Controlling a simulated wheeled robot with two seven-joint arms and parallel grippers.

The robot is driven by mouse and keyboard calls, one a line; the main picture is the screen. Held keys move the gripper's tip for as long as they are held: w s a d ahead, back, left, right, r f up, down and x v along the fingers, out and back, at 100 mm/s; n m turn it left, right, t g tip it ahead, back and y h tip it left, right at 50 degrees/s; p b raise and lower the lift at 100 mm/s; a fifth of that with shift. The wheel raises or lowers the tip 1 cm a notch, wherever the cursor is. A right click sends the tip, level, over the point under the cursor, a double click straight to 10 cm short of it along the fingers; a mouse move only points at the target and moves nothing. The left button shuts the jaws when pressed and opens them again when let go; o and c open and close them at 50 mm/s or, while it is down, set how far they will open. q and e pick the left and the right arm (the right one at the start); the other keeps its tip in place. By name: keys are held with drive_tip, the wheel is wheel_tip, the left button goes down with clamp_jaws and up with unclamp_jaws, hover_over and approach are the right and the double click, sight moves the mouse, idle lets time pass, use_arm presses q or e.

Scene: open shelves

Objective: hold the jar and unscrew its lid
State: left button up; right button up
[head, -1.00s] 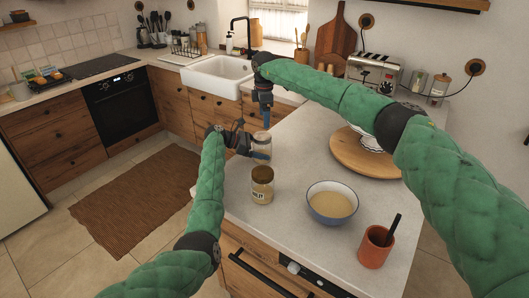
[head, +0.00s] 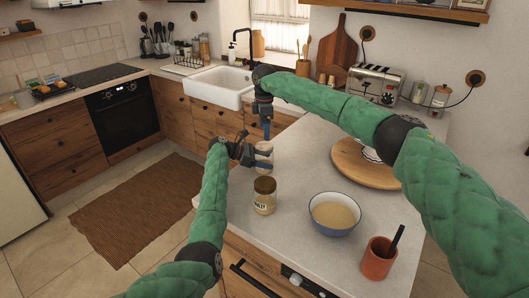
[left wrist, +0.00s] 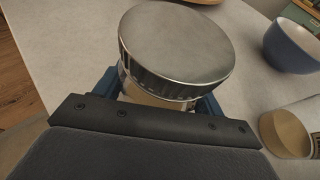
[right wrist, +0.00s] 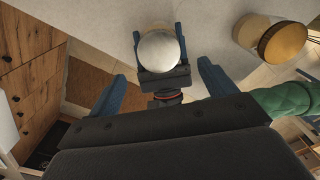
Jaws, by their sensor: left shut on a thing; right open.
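A glass jar with a silver lid (head: 264,147) stands near the counter's left edge. In the left wrist view its metal lid (left wrist: 176,42) fills the top middle, with pale contents just below it. My left gripper (head: 261,162) is shut around the jar body under the lid. Its blue fingers show on both sides of the jar in the left wrist view. My right gripper (head: 266,131) points down just above the lid. In the right wrist view its fingers are spread wide, and the round lid (right wrist: 159,51) lies beyond and between them, apart from both.
A barley jar with a gold lid (head: 264,187) stands just in front. A blue-rimmed bowl (head: 334,222), a terracotta cup (head: 378,259) and a round wooden board (head: 352,171) are further right. The counter (head: 300,180) between them is clear.

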sight(264, 145)
drive_tip(key=shift+s+a+f, duration=0.35)
drive_tip(key=shift+a+f, duration=0.45)
drive_tip(key=shift+a+r+y, duration=0.1)
drive_tip(key=shift+a+y, duration=0.1)
drive_tip(key=shift+y, duration=0.2)
drive_tip(key=shift+w+d+r, duration=0.2)
drive_tip(key=shift+r, duration=0.25)
drive_tip(key=shift+w+d+r, duration=0.15)
drive_tip(key=shift+w+r, duration=0.05)
drive_tip(key=shift+r, duration=0.2)
drive_tip(key=shift+w+d+r+h, duration=0.1)
drive_tip(key=shift+d+h, duration=0.2)
drive_tip(key=shift+d, duration=0.2)
drive_tip(key=shift+f, duration=4)
drive_tip(key=c, duration=1)
